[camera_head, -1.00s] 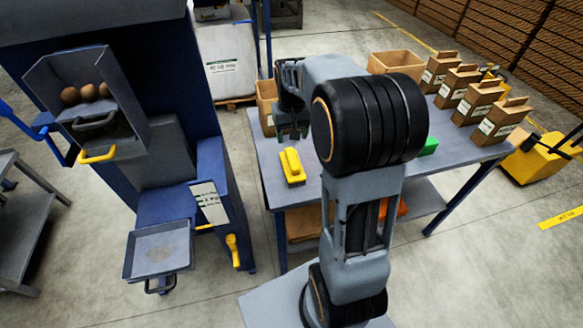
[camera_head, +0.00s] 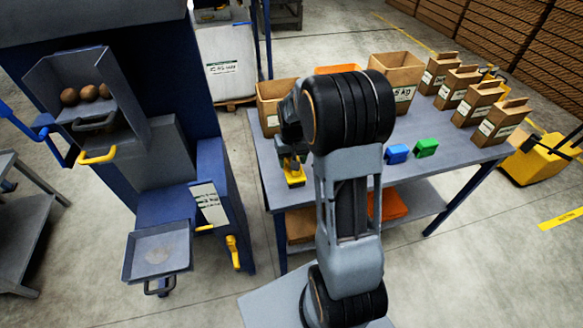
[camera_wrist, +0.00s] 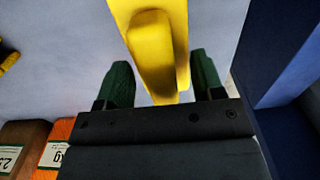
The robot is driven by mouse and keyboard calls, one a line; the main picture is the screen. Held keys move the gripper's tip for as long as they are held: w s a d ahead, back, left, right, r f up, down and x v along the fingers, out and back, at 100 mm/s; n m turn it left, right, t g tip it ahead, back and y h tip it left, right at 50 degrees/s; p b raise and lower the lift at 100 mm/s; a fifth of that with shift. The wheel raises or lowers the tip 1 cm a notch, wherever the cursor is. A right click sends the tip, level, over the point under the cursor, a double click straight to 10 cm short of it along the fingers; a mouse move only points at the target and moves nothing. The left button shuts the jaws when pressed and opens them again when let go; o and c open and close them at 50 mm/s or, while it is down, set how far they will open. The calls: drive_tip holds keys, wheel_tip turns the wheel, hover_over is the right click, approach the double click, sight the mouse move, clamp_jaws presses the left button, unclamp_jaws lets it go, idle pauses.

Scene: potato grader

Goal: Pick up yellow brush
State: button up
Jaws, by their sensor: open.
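The yellow brush (camera_head: 294,180) lies on the grey table (camera_head: 268,158) near its left front corner. My gripper (camera_head: 291,160) is right over it and hides much of it in the head view. In the wrist view the yellow brush (camera_wrist: 153,50) shows as a yellow block with a raised handle. It reaches in between the two green fingertips of my gripper (camera_wrist: 160,82). The fingers are apart, with a gap on each side of the brush. I cannot tell how far above the table the fingertips are.
A blue brush (camera_head: 396,154) and a green brush (camera_head: 426,147) lie farther right on the table. Cardboard boxes (camera_head: 397,70) and several paper bags (camera_head: 499,122) stand along its back and right. The blue grader machine (camera_head: 214,180) stands close to the table's left edge.

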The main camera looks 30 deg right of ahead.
drive_tip(key=c, duration=1.1)
drive_tip(key=shift+r, duration=0.1)
drive_tip(key=shift+r, duration=0.3)
drive_tip(key=r, duration=0.3)
drive_tip(key=shift+s+a+r, duration=0.2)
drive_tip(key=shift+s+r, duration=0.1)
drive_tip(key=shift+s, duration=0.1)
drive_tip(key=s+a+r, duration=0.5)
drive_tip(key=s+r, duration=0.3)
drive_tip(key=s, duration=0.4)
drive_tip(key=shift+a+r+b, duration=0.3)
drive_tip(key=shift+b, duration=0.1)
